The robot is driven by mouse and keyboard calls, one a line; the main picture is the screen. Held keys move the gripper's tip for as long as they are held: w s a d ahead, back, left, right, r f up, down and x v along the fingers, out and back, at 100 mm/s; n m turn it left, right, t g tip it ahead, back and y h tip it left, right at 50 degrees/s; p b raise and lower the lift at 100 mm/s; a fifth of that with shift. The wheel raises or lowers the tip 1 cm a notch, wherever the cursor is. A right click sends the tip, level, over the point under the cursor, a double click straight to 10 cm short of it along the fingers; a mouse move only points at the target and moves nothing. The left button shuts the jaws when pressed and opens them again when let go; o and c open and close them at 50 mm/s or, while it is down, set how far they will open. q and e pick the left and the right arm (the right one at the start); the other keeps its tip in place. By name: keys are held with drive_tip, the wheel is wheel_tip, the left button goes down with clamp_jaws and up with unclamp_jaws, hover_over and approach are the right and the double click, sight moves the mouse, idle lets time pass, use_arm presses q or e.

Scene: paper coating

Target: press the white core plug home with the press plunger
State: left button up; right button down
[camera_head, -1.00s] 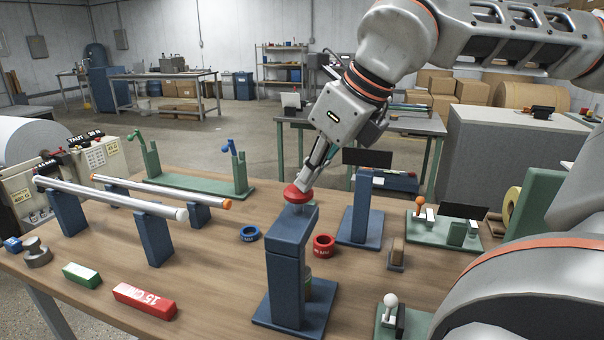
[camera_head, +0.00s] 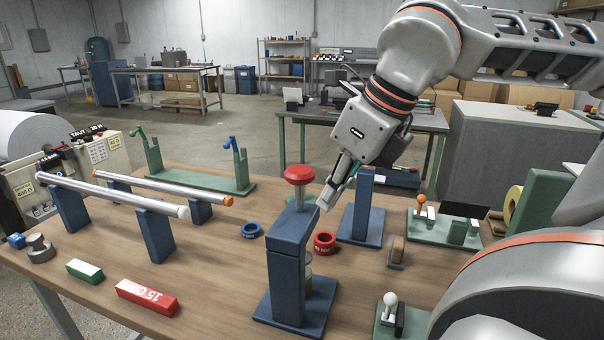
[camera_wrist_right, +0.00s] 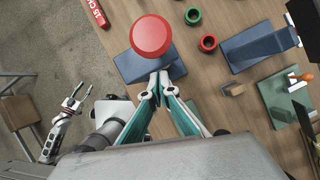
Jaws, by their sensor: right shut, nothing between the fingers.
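The press (camera_head: 286,255) is a blue stand on the table with a red plunger knob (camera_head: 299,173) raised on a grey shaft. The knob also shows in the right wrist view (camera_wrist_right: 150,36). My right gripper (camera_head: 325,203) is shut and empty, just right of the press head and lower than the knob, apart from it. Its closed fingertips (camera_wrist_right: 159,80) show below the knob in the wrist view. A pale greenish cylinder (camera_head: 308,284) stands under the press head, partly hidden by the post; I cannot make out the white core plug there. My left gripper (camera_wrist_right: 74,96) appears open, off to the left.
A red ring (camera_head: 324,243) and a blue ring (camera_head: 250,230) lie near the press. A blue stand (camera_head: 361,212) rises behind to the right. Two rollers on blue posts stand left (camera_head: 110,195). A white-knobbed lever (camera_head: 390,300) is at front right.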

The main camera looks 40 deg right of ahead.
wheel_tip(320, 180, up, 12)
drive_tip(key=s+t, duration=0.1)
drive_tip(key=s, duration=0.1)
drive_tip(key=shift+s+d+r, duration=0.2)
drive_tip(key=shift+s+r, duration=0.05)
drive_tip(key=shift+s, duration=0.05)
idle(0.8)
